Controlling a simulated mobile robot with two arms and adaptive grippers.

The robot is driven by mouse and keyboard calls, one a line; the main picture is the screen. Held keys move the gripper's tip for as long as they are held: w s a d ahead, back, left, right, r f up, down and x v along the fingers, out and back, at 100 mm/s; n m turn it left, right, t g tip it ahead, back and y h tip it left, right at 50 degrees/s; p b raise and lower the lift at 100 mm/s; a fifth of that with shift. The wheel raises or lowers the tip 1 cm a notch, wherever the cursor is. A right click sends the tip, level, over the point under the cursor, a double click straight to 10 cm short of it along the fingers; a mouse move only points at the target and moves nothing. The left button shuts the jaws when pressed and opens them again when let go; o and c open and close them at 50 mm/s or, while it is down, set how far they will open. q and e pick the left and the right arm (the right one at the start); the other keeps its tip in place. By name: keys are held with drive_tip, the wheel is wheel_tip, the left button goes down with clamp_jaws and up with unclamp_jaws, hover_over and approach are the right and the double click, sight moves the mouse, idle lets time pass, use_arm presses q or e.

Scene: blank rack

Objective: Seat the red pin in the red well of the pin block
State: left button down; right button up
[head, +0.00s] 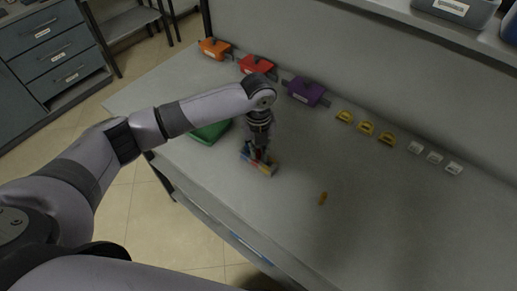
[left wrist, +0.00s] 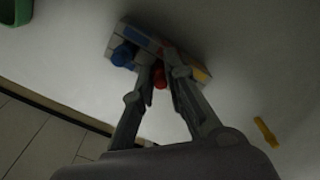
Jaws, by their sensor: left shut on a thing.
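The pin block (head: 262,168) sits on the table near its front edge, with blue, red and yellow patches on its sides. It also shows in the left wrist view (left wrist: 140,40). My left gripper (head: 258,157) is right over the block, pointing down. In the left wrist view its fingers (left wrist: 161,78) are shut on the red pin (left wrist: 159,80), at the middle of the block. A blue pin (left wrist: 123,54) stands at one end of the block. Whether the red pin's lower end is inside the well is hidden by the fingers. My right gripper is in neither view.
A yellow-orange pin (head: 323,198) lies loose on the table to the right. A green tray (head: 209,132) is left of the block, partly behind my arm. Orange (head: 214,48), red (head: 257,66) and purple (head: 306,92) things line the back.

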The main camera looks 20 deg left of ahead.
sight(258, 150)
use_arm(q)
drive_tip(key=c, duration=1.6)
unclamp_jaws()
drive_tip(key=shift+f, duration=0.1)
wheel_tip(258, 150, up, 12)
drive_tip(key=b, duration=0.3)
drive_tip(key=shift+r, duration=0.2)
